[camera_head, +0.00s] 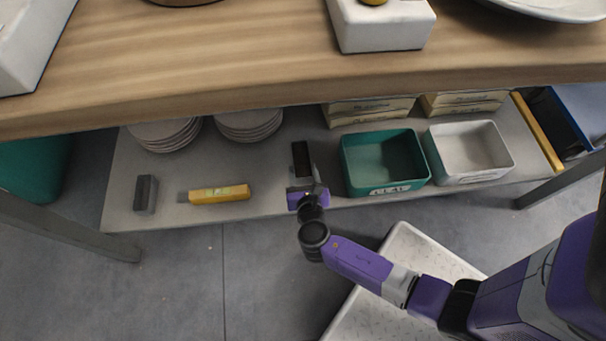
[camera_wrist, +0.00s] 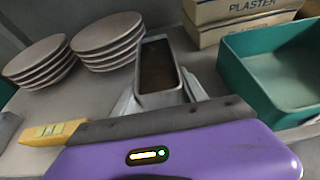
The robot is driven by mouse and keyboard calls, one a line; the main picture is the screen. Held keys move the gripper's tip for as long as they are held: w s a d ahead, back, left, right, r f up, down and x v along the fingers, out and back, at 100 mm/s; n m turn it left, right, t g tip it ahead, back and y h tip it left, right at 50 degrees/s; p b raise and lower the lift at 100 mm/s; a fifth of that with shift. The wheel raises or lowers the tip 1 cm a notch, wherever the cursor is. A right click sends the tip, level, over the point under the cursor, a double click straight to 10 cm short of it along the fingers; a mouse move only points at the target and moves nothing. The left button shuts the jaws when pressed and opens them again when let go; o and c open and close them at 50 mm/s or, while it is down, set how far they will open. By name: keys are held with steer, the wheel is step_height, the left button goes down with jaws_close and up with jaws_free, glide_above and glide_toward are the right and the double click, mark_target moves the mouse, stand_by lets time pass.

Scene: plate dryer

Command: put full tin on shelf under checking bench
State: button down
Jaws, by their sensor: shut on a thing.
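The full tin (camera_head: 301,158) is a narrow grey rectangular tin with dark brown contents. It also shows in the wrist view (camera_wrist: 158,68), upright between the two pale fingers. My gripper (camera_head: 303,178) is shut on the tin's near part, with the tin pointing away from me. The tin is over the shelf (camera_head: 268,185) under the wooden checking bench (camera_head: 200,52), between the plate stacks and the green bin. I cannot tell whether its base touches the shelf.
Two plate stacks (camera_head: 248,125) stand left of the tin. A green bin (camera_head: 410,168) and a white bin (camera_head: 470,150) stand right, with plaster boxes (camera_head: 368,108) behind. A yellow tool (camera_head: 220,194) and a dark block (camera_head: 145,193) lie at the shelf's left front.

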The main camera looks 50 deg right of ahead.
step_height(320, 180, down, 9)
steer(key=b, duration=0.5)
steer(key=shift+f, duration=0.1)
steer(key=shift+f, duration=0.15)
steer(key=c, duration=0.6)
jaws_free()
